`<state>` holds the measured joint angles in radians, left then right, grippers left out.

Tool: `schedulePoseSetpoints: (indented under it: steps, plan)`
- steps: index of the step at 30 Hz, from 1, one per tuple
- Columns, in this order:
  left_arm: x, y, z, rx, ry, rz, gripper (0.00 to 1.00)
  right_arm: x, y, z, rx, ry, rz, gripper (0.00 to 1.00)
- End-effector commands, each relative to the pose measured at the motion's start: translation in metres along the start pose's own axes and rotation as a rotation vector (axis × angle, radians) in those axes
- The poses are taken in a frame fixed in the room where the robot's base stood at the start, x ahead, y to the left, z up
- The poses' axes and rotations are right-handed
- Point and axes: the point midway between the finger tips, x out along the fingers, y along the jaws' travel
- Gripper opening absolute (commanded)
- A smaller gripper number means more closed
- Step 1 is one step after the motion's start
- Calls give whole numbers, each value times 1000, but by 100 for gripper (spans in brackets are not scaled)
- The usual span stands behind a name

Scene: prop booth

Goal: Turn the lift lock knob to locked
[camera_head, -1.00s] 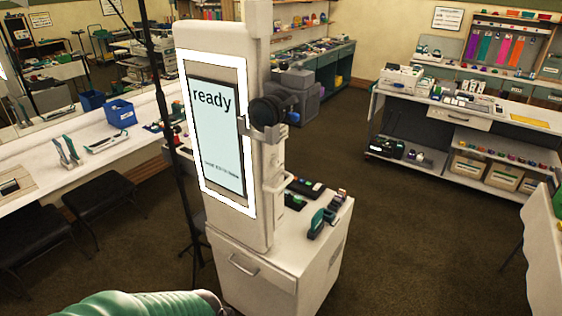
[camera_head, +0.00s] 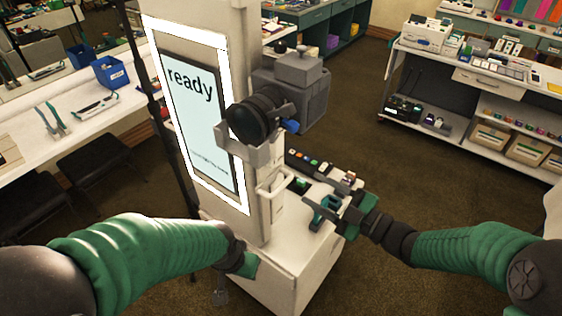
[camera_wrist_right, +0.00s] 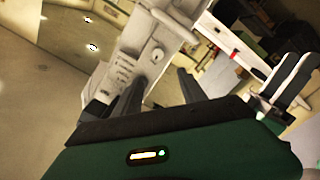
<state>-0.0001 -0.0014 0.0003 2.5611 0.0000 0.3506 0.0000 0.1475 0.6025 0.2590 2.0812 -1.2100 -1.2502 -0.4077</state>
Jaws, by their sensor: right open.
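A white booth column (camera_head: 262,215) with a lit screen reading "ready" (camera_head: 192,115) stands in front of me. In the right wrist view, a small pale round knob (camera_wrist_right: 156,54) sits on the column's side, beyond the fingers; I take it as the lift lock knob. I cannot read its setting, and I cannot make it out in the head view. My right gripper (camera_head: 334,210) is right of the column, above the cabinet top. Its fingers (camera_wrist_right: 160,88) are apart and empty, short of the knob. My left gripper (camera_head: 236,278) is low at the column's front left; its fingers are unclear.
A black round camera (camera_head: 252,118) on a bracket juts from the column, with a handle (camera_head: 274,186) below. A dark button strip (camera_head: 312,164) and small items lie on the cabinet top. A black stand pole is left. Open floor lies right.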

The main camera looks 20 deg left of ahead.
Motion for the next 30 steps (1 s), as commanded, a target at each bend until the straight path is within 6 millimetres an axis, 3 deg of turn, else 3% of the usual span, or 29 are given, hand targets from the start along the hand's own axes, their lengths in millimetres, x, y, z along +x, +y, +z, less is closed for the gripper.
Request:
schedulePoseSetpoints:
  steps: [6, 13, 17, 25, 30]
  plan:
    - [-21, 0, -5, 0, 0, 0, 37, 62, 2, -2, 4, 1, -3, 49]
    - [-33, 0, -8, -1, 0, 0, 37, 107, 1, -2, 2, -1, -1, 49]
    - [-35, 0, -9, 0, 0, 0, 37, 117, 1, 0, 1, -2, 1, 49]
    - [-34, 0, -8, 0, 0, 0, 37, 119, 0, 3, 3, -4, 0, 47]
    - [-34, 0, -8, 0, 0, 0, 37, 119, 0, 2, 2, -3, 0, 25]
